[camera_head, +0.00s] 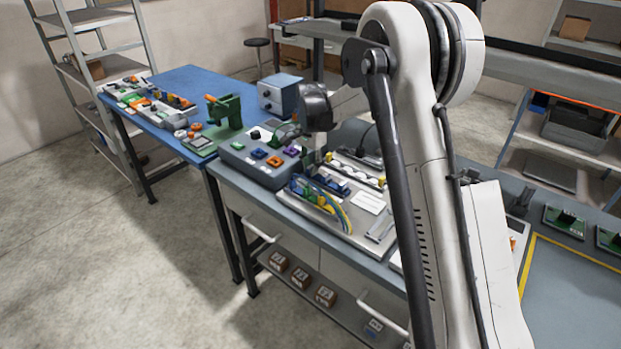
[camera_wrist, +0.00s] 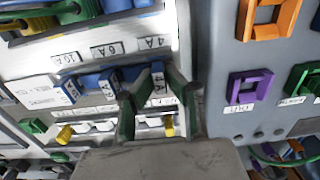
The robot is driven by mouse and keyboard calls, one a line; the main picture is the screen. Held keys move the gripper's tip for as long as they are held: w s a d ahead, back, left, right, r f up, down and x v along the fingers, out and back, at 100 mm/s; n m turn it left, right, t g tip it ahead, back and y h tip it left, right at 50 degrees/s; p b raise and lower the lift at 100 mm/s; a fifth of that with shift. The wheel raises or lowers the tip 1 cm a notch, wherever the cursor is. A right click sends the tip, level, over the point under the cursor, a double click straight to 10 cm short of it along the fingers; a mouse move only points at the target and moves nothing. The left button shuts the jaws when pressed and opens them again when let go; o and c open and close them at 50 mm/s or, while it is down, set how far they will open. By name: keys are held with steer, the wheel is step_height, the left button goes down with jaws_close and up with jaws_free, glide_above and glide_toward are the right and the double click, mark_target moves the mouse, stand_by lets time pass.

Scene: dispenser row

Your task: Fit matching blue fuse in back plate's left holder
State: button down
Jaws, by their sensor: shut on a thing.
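In the wrist view, the green-padded fingers of my gripper (camera_wrist: 156,98) are shut on a blue fuse (camera_wrist: 158,83) with a white label that seems to read 4A. The held fuse is over the back plate (camera_wrist: 205,12)'s row of labelled places, close below a label (camera_wrist: 153,42) that reads 4A. Whether the fuse touches a holder is hidden. Two more blue fuses (camera_wrist: 69,90) (camera_wrist: 109,80) stand to its left, below labels reading 10A and 6A.
A grey panel (camera_head: 236,160) with coloured square frames stands close beside the plate; its purple frame (camera_wrist: 247,88) is right of my fingers. Blue and yellow cables (camera_head: 325,198) arch over the plate's near side. A blue table (camera_head: 190,85) with other devices stands beyond.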

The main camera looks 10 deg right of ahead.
stand_by(0.8)
steer(key=c, duration=1.5)
jaws_free()
steer(key=shift+r+p, duration=1)
steer(key=shift+r, duration=2.5)
step_height(320, 180, up, 12)
